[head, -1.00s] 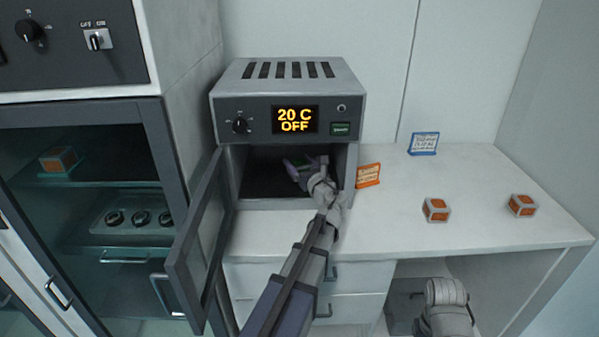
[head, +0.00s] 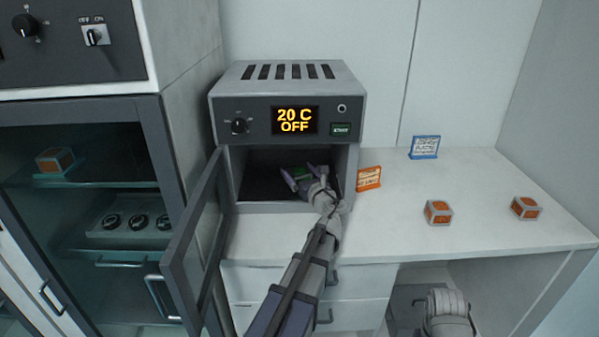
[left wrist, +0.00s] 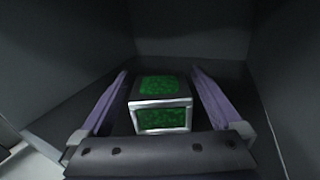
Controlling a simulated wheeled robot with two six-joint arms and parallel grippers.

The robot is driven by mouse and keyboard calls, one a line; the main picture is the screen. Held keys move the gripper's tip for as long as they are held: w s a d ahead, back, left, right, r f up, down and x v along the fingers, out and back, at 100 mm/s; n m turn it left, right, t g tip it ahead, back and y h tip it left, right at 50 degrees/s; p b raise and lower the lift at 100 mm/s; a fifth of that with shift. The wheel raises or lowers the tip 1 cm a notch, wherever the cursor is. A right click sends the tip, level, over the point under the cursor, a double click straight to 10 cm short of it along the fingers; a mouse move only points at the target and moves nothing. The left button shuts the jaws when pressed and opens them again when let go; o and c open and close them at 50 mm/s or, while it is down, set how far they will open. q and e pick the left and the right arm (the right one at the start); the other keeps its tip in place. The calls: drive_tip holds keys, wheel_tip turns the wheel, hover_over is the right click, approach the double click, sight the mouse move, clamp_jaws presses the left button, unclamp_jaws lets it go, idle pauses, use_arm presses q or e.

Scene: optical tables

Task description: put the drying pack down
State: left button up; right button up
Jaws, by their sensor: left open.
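The drying pack (left wrist: 161,104) is a small box with green faces and a silver rim. In the left wrist view it sits between the two purple fingers of my left gripper (left wrist: 160,92), with a gap on each side. It appears to rest on the dark floor of the oven (head: 282,75). My right gripper's fingers are not in view.
The oven door (head: 199,240) stands open to the left. Its display (head: 295,121) reads 20 C OFF. An orange sign (head: 369,179) and a blue sign (head: 424,147) stand to the right. Two orange boxes, a nearer one (head: 438,212) and another (head: 525,208), sit on the white counter (head: 480,180).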

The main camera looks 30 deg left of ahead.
use_arm(q)
drive_tip(key=shift+r, duration=0.2)
drive_tip(key=v, duration=1.2)
